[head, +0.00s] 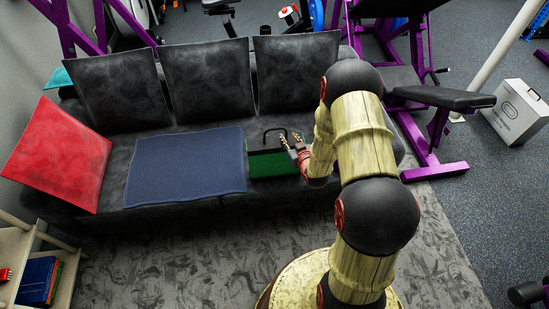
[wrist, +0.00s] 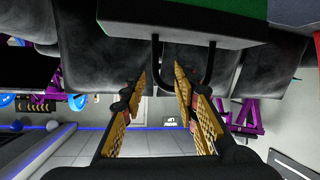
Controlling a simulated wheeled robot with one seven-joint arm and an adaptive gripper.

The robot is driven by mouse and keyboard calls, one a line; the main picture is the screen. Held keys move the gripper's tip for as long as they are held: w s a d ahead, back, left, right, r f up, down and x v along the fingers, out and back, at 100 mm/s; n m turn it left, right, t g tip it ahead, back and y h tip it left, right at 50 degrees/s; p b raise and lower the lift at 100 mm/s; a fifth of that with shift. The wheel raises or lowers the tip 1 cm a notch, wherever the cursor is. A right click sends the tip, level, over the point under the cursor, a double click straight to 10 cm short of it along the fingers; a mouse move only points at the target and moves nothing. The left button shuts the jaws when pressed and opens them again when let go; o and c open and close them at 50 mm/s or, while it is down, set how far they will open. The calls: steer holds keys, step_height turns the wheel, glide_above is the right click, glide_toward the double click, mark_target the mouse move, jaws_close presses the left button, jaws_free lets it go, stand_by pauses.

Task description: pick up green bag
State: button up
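The green bag (head: 268,165) lies on the dark sofa seat, right of the blue cloth. Its black handle (head: 263,136) arches up at its back edge. My gripper (head: 291,141) is at the bag's back right, close to the handle. In the wrist view, which is upside down, the bag (wrist: 185,22) fills the top and the handle (wrist: 155,50) hangs toward the fingers. My gripper (wrist: 161,75) is open, its fingers apart. One side of the handle appears between the fingertips and the other beyond the right finger; whether they touch is unclear.
The dark sofa (head: 110,220) holds a blue cloth (head: 187,166), a red cushion (head: 57,155) and several dark back cushions (head: 208,80). A low shelf (head: 15,255) stands front left. Purple gym equipment (head: 435,165) and a white box (head: 516,112) stand right.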

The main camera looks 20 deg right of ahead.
mark_target(286, 133)
steer(key=x, duration=0.2)
steer(key=b+x, duration=0.1)
steer(key=x, duration=0.1)
steer(key=b+x, duration=0.1)
steer(key=x, duration=0.1)
steer(key=shift+w+d, duration=0.1)
steer(key=shift+d, duration=0.15)
steer(key=shift+c, duration=1)
jaws_close()
